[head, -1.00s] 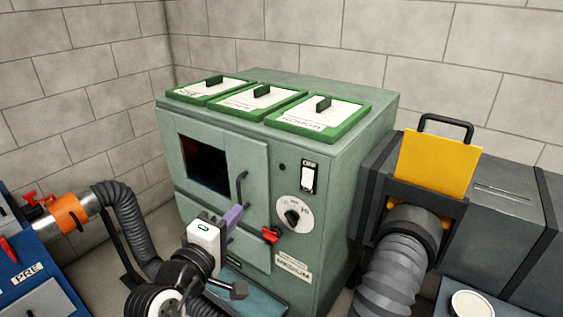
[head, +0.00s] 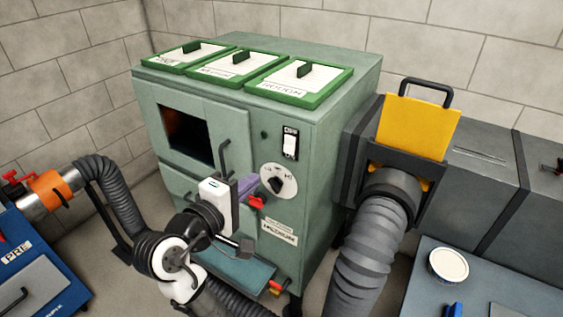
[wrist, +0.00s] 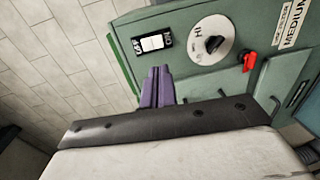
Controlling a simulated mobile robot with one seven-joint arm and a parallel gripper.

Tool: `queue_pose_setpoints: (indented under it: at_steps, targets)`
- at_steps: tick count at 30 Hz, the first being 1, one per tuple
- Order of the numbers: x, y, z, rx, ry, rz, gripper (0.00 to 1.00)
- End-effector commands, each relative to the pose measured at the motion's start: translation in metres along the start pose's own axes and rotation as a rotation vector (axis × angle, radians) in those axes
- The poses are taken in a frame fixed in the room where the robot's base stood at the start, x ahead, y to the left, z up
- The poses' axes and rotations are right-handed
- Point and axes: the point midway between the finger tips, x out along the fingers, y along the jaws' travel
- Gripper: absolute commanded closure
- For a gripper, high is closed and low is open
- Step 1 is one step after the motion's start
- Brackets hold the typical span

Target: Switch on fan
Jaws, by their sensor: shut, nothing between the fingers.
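The power switch (head: 290,145) is a white rocker in a black plate on the upper right of the green cabinet's front (head: 310,195). It also shows in the wrist view (wrist: 152,42), just beyond my fingertips. Which way the rocker is pressed, I cannot tell. My gripper (head: 248,185) has purple fingers, shut together and empty, in front of the cabinet, lower left of the switch and beside the dial. In the wrist view my fingertips (wrist: 158,70) point toward the switch, with a gap between them.
A round dial (head: 278,181) with a black knob sits below the switch. A red lever (head: 256,203) sticks out below the dial. A grey hose (head: 370,245) and a yellow plate (head: 418,125) stand right of the cabinet. A door handle (head: 225,160) is left of my fingers.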

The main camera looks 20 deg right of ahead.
Motion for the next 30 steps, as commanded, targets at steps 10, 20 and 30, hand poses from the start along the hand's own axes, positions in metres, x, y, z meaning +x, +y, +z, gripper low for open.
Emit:
queue_pose_setpoints:
  at_steps: [10,20,30]
  targets:
    - [0.065,0.002,0.003,-0.003,-0.008,-0.002,1.0]
    - [0.116,0.002,0.001,-0.002,-0.003,-0.001,1.0]
    - [0.125,0.0,0.001,-0.001,0.0,0.001,1.0]
